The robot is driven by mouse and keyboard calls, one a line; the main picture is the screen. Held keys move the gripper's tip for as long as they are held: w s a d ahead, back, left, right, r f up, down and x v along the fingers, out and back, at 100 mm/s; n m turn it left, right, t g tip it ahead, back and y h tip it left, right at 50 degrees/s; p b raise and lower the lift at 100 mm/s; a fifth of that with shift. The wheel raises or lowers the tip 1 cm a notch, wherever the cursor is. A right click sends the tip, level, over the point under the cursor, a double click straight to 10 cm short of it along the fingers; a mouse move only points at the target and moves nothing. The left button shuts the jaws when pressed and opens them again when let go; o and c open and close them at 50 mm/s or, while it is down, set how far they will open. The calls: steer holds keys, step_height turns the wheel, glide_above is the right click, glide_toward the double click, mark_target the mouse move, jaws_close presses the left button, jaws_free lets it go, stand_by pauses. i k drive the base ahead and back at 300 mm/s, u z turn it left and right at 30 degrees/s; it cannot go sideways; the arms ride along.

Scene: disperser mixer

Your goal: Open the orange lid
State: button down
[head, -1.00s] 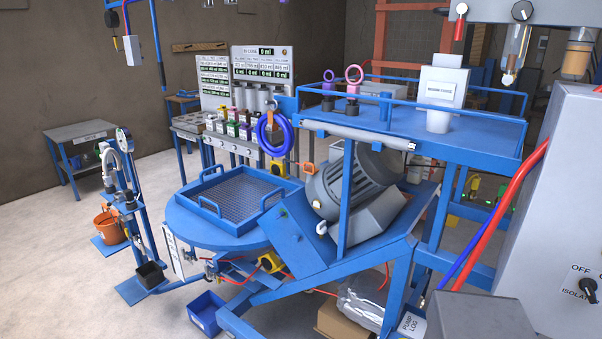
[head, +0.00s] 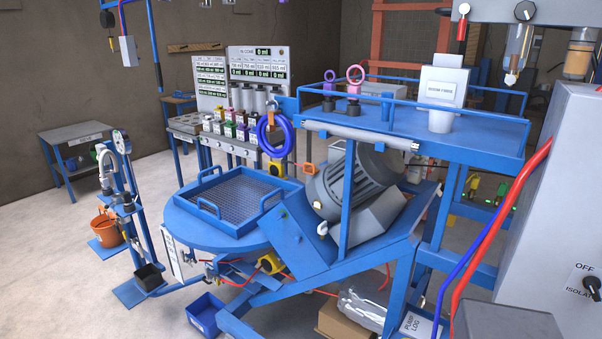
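No orange lid can be made out for certain. A row of small containers with coloured tops (head: 235,128) stands on the grey dosing bench (head: 228,148) at the back, left of centre. An orange bucket (head: 106,227) stands on a blue foot plate at the left, with no lid that I can make out. My gripper is not in view.
A round blue platform with a mesh-bottomed tray (head: 240,205) and a grey motor (head: 350,187) on a sloping blue frame fill the middle. A grey cabinet (head: 545,210) with red and blue hoses blocks the right. Open floor (head: 50,275) lies at the left.

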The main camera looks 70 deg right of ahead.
mark_target(312, 171)
steer(key=z, duration=0.1)
steer(key=i, duration=1)
steer(key=u, duration=0.05)
